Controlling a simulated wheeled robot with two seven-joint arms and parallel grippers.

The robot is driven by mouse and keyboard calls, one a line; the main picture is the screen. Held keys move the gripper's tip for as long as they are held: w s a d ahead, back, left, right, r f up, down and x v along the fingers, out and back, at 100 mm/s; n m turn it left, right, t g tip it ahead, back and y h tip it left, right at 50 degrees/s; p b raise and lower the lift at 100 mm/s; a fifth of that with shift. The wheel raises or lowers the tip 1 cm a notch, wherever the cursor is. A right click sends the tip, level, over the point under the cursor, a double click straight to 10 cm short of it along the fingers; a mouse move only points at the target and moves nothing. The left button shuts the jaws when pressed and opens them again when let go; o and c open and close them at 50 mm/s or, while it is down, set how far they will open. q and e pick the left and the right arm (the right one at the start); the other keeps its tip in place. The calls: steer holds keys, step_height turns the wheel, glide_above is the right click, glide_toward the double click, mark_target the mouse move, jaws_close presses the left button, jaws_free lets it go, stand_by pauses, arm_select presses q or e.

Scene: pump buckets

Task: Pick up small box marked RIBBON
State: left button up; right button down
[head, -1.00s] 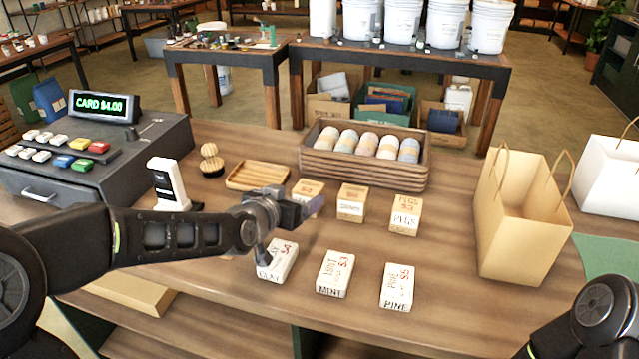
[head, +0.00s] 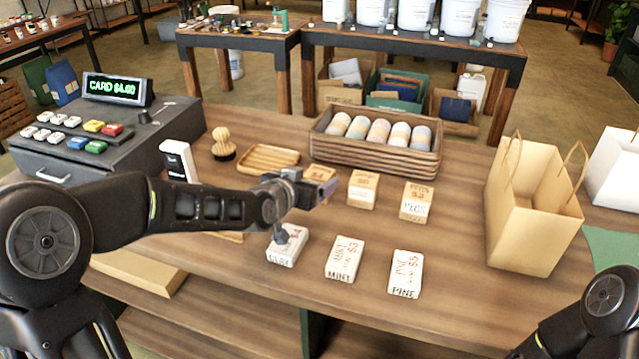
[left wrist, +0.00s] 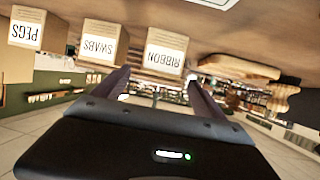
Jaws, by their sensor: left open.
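The small box marked RIBBON (head: 321,173) stands on the wooden counter, the leftmost of a row of tan boxes. Its lower part is hidden behind my left gripper in the head view. The left wrist view is upside down and shows its white label reading RIBBON (left wrist: 165,52). My left gripper (head: 306,211) is open and empty, just on the near side of the box. In the left wrist view the box lies ahead, roughly between the fingertips (left wrist: 159,84), with no visible contact. My right gripper is out of view.
The SWABS box (left wrist: 99,42) and PEGS box (head: 416,202) stand beside it. White boxes, including MINT (head: 344,259) and PINE (head: 405,274), lie nearer. A wooden tray (head: 268,158) and slatted crate (head: 375,158) are behind. A paper bag (head: 530,215) stands right.

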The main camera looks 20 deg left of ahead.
mark_target(318, 175)
arm_select(q)
steer(key=p+x, duration=0.1)
steer(key=x, duration=0.3)
steer(key=shift+w+d+f, duration=0.1)
steer(key=shift+w+f, duration=0.15)
steer(key=shift+w, duration=0.25)
steer(key=shift+c, duration=0.2)
steer(key=c, duration=1.4)
step_height(318, 175, up, 10)
steer(key=shift+r+p, duration=0.1)
steer(key=shift+p, duration=0.55)
